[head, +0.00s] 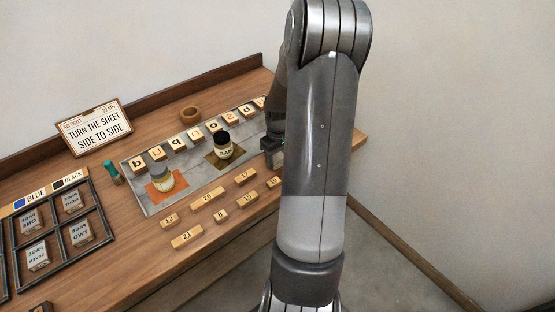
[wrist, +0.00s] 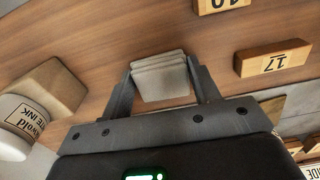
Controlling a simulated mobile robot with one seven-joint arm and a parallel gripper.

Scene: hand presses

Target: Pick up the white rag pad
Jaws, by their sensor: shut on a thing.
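The white rag pad (wrist: 160,75) shows in the wrist view as a small greyish-white folded block with layered edges. My gripper (wrist: 161,78) has one finger on each side of the pad and is shut on it. Brown wood lies behind the pad; I cannot tell whether the pad touches it. In the head view my gripper (head: 272,152) is at the right end of the bench, partly behind my arm, and the pad cannot be made out there.
A wooden bench (head: 130,255) carries a grey slab (head: 195,180) with lettered blocks and two jars (head: 222,147) (head: 160,177). Numbered blocks (head: 207,199) lie along the front.

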